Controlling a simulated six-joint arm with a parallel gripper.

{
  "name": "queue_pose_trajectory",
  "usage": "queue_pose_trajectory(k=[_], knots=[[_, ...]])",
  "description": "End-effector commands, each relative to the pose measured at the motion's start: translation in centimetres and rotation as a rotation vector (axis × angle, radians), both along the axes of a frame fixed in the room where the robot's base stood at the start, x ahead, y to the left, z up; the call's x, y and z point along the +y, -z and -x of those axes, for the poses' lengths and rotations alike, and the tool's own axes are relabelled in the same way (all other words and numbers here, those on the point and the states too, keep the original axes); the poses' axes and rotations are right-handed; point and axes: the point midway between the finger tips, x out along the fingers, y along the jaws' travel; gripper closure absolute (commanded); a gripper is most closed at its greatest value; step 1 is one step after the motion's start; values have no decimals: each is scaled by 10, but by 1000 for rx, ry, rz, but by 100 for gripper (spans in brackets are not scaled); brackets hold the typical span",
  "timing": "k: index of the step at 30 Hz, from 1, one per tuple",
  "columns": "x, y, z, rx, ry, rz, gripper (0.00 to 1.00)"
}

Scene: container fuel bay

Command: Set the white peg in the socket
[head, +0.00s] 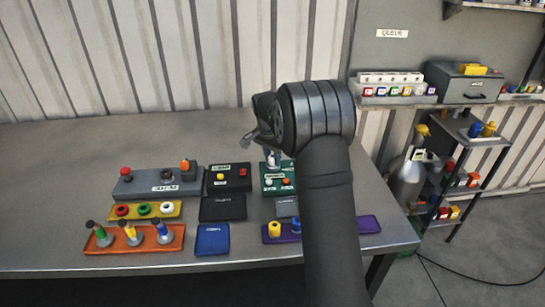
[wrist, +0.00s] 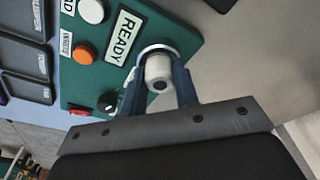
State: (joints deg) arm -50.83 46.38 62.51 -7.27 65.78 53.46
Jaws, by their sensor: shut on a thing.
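My gripper (wrist: 158,85) is shut on the white peg (wrist: 158,70), which sits between its two blue fingers with a dark spot on the near end. Behind the peg, a pale curved rim (wrist: 160,48) shows at the edge of the green panel (wrist: 120,70) marked READY; it looks like the socket. I cannot tell whether the peg is inside it or just in front. In the head view my gripper (head: 272,160) is low over the back of the green panel (head: 270,183), and my arm partly hides that area.
Left of the green panel stand a black box (head: 228,178) and a grey box (head: 150,184) with buttons. An orange tray (head: 110,247) with several coloured pieces, a yellow tray (head: 124,212) of rings and a purple tray (head: 368,223) lie in front. The table's back left is clear.

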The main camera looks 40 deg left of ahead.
Motion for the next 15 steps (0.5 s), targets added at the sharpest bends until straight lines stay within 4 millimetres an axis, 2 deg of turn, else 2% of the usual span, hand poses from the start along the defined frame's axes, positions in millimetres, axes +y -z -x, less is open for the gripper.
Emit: queue_pose_trajectory(k=[6, 7, 10, 11, 15], knots=[[0, 2, 0, 2, 0, 2, 95], [0, 3, 0, 2, 0, 2, 70], [-1, 3, 0, 3, 1, 4, 51], [-1, 3, 0, 3, 1, 4, 47], [-2, 4, 0, 4, 1, 6, 47]])
